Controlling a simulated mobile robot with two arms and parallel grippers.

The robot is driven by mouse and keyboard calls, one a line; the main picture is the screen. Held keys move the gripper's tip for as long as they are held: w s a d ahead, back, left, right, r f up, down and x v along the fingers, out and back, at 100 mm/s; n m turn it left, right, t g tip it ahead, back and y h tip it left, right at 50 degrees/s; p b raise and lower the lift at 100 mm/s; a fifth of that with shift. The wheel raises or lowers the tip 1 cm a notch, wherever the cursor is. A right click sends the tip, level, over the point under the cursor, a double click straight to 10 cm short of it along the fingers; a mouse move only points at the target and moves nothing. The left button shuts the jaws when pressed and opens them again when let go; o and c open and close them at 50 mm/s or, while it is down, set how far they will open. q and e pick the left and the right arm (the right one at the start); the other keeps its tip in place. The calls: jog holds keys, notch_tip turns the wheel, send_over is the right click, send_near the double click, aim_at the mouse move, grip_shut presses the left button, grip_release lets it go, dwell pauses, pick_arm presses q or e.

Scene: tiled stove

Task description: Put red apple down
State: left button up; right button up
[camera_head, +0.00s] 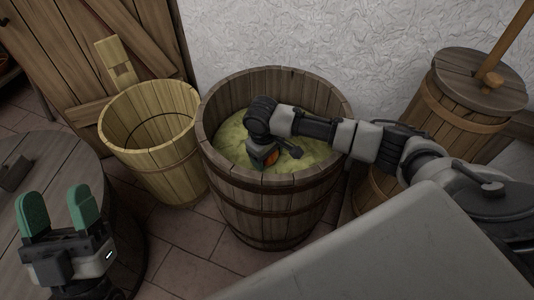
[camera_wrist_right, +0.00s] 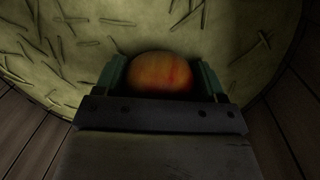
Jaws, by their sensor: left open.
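The red apple (camera_wrist_right: 161,74) shows orange-red in the right wrist view, between the two green fingers of my right gripper (camera_wrist_right: 163,82). The fingers flank it closely on both sides and appear shut on it. In the head view my right gripper (camera_head: 268,158) points down inside the large wooden barrel (camera_head: 265,208), with only a bit of the apple (camera_head: 271,158) showing. Below it is a yellow-green filling (camera_head: 235,148) with thin straw-like bits. I cannot tell whether the apple touches the filling. My left gripper (camera_head: 58,209) is open and empty at the lower left, over a round wooden table.
A pale wooden bucket (camera_head: 165,168) stands left of the barrel. A lidded wooden churn (camera_head: 445,125) with a stick stands to the right. The round table (camera_head: 70,160) is at the left. A white wall and a wooden door (camera_head: 105,50) are behind.

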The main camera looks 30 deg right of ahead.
jog(key=shift+o, duration=1.4)
jog(key=shift+s+a+f, duration=0.1)
jog(key=shift+f, duration=0.05)
pick_arm(q)
jog(key=shift+d, duration=0.1)
